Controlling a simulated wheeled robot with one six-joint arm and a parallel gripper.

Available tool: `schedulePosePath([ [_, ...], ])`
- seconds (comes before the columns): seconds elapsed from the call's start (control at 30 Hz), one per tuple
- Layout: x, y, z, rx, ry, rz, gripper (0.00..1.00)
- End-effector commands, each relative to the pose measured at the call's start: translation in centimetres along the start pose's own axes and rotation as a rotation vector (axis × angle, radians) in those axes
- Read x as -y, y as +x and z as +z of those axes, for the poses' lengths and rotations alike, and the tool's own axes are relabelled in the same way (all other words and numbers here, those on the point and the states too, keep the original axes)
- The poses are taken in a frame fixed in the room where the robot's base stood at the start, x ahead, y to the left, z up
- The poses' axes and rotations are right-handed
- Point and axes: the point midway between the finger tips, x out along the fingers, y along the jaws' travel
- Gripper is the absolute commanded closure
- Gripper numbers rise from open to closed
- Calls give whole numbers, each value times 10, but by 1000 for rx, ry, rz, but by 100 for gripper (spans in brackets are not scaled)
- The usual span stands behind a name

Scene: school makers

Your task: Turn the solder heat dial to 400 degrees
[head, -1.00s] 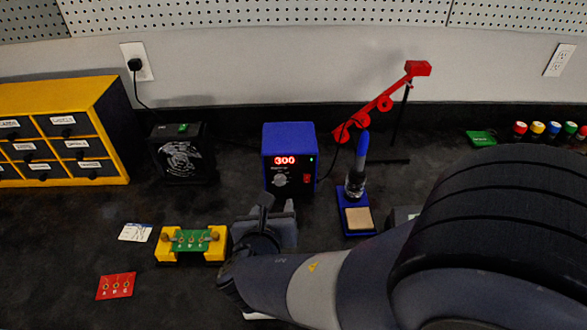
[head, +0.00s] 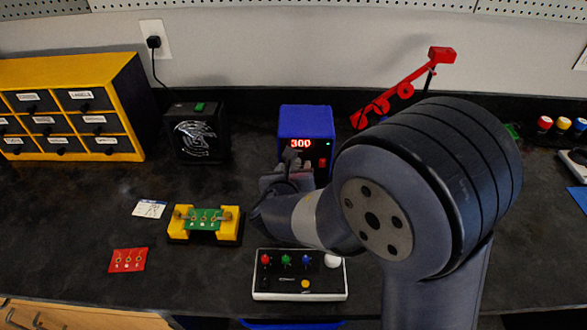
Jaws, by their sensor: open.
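The blue solder station (head: 306,120) stands at the back middle of the bench in the head view. Its red display (head: 300,143) reads 300. The heat dial on its front is hidden behind my gripper. My gripper (head: 290,160) is right in front of the station's lower front, at the dial's place. It is open; whether its fingers touch the dial I cannot tell. A red switch (head: 322,162) shows on the station's front, right of my gripper.
A black fan box (head: 196,137) stands left of the station. A yellow holder with a green board (head: 205,218) and a white control box (head: 300,288) lie in front. A red jointed arm (head: 400,92) stands behind my arm. Bare bench lies between fan and station.

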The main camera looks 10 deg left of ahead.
Motion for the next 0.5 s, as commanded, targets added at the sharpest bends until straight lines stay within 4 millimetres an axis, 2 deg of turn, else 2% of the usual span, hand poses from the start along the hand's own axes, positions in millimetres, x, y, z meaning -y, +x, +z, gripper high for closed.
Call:
schedulePosePath([
  [0.13, 0, 0, 0, 0, 0, 0, 51],
  [0.5, 0, 0, 0, 0, 1, -1, 82],
])
